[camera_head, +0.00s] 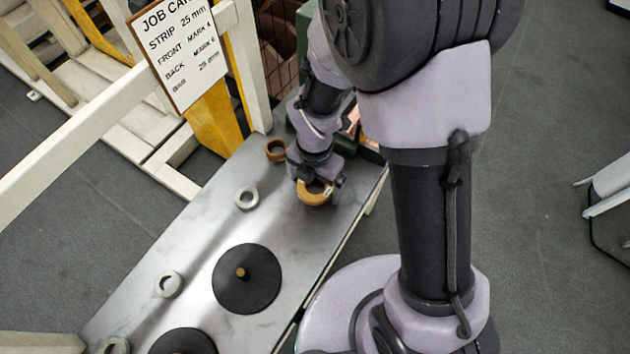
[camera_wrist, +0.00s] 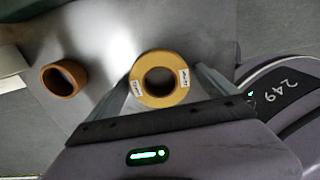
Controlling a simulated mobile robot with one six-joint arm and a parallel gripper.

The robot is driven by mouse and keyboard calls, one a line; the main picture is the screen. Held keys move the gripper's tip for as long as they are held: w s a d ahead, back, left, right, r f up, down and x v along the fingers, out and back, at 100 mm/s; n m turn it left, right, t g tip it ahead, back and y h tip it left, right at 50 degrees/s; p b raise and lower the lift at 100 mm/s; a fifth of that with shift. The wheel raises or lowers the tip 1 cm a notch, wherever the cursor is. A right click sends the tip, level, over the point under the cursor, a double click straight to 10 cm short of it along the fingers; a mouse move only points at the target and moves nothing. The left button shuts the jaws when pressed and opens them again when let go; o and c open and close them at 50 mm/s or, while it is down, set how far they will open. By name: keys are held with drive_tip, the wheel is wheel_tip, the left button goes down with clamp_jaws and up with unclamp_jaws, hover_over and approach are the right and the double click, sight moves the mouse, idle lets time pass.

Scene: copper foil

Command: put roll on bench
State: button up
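A yellow-tan roll (camera_head: 316,197) with a round hole and small white labels is at the far part of the grey metal bench (camera_head: 215,225). It also shows in the wrist view (camera_wrist: 160,98), between the fingers of my gripper (camera_wrist: 163,75). The fingers sit against its two opposite sides, and my gripper (camera_head: 319,187) looks shut on it. The roll is over the bench top; whether it touches the surface or hangs just above it, I cannot tell.
A brown ring (camera_head: 276,150) stands left of the roll, also in the wrist view (camera_wrist: 63,78). Pale rings (camera_head: 247,199) (camera_head: 167,284) and a black disc with a peg (camera_head: 247,290) are on the bench. A job card (camera_head: 178,45) stands behind its left edge.

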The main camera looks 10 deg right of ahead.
drive_tip(key=s+d+r+m+t+y+p, duration=0.1)
drive_tip(key=s+d+r+m+p, duration=0.15)
drive_tip(key=r+m, duration=0.75)
drive_tip(key=s+d+r+m+t+p, duration=0.1)
drive_tip(key=d+r+m+t+p, duration=0.3)
drive_tip(key=r, duration=1.1)
drive_tip(key=s+r+m+y+b, duration=0.1)
drive_tip(key=s+r+m, duration=0.5)
drive_tip(key=m, duration=1.2)
drive_tip(key=shift+s+r+m+t, duration=0.4)
drive_tip(key=shift+s, duration=0.35)
